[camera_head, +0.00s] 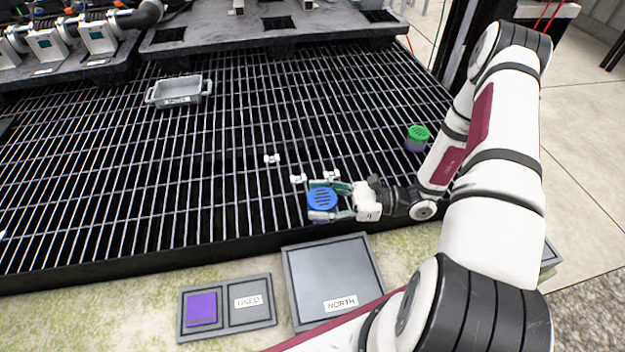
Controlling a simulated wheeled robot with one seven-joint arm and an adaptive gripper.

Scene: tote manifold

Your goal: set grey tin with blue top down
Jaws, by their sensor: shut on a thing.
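The tin with a blue slotted top (322,199) is at the near edge of the dark grating, seen from above. Its side is mostly hidden under the top and behind the fingers. My gripper (324,201) comes in from the right and is shut on the tin, one finger on the far side and one on the near side. The tin looks upright. I cannot tell whether its base touches the grating.
A green-topped tin (418,138) stands to the right by my arm. A grey tray (179,91) sits far left. In front are a grey NORTH plate (330,270) and a USED tray (250,318) with a purple square (201,309).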

